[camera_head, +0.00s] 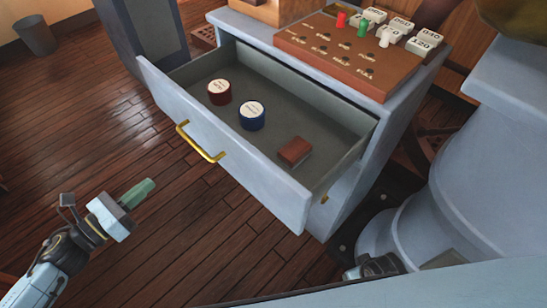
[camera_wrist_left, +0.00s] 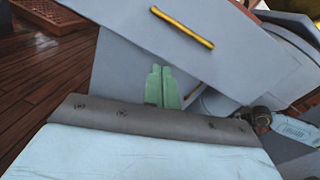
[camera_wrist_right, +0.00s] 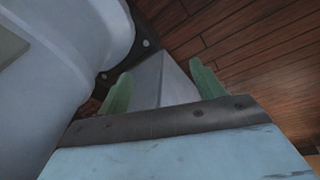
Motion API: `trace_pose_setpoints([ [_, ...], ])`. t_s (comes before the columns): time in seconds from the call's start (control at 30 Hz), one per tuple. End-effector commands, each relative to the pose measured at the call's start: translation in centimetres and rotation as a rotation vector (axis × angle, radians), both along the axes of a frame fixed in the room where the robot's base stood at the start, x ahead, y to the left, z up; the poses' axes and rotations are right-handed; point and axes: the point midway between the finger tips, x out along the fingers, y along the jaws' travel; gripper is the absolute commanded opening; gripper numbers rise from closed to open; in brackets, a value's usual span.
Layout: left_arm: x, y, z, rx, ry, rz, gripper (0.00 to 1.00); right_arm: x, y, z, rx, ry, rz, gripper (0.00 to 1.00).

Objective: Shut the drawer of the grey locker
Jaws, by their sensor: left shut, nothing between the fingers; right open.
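The grey locker (camera_head: 362,165) stands with its top drawer (camera_head: 235,165) pulled far out. The drawer front faces the lower left and carries a brass handle (camera_head: 199,143). The handle also shows in the left wrist view (camera_wrist_left: 183,27). Inside lie a red round tin (camera_head: 219,92), a blue round tin (camera_head: 252,116) and a small brown block (camera_head: 294,151). My left gripper (camera_head: 140,192) is shut and empty, in front of the drawer and apart from it, left of and below the handle. My right gripper (camera_wrist_right: 160,90) is open and empty, with a grey corner beyond its fingers.
A brown board (camera_head: 345,50) with coloured pegs and several number blocks sits on the locker top. A large pale grey rounded structure (camera_head: 480,170) stands at right. A bin (camera_head: 35,36) stands far left. The wooden floor before the drawer is clear.

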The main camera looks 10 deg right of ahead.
Motion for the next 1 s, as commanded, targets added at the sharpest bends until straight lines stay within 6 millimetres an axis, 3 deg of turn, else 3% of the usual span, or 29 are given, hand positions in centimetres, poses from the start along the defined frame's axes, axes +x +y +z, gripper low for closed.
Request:
trace_pose_setpoints([
  [0.1, -1.0, -1.5, 0.9, 0.096, -0.156, -0.101, 0.00, 0.6, -0.1, -0.1, -0.004, -0.010, 0.000, 0.67],
  [0.27, -1.1, -2.6, 1.7, 0.135, -0.227, -0.141, 0.00, 0.9, -0.1, 0.4, -0.006, -0.012, 0.000, 0.67],
  [1.0, 6.3, -12.6, 1.7, 0.132, -0.224, -0.137, 0.00, 1.6, 0.9, 2.1, 0.006, -0.025, 0.002, 0.67],
])
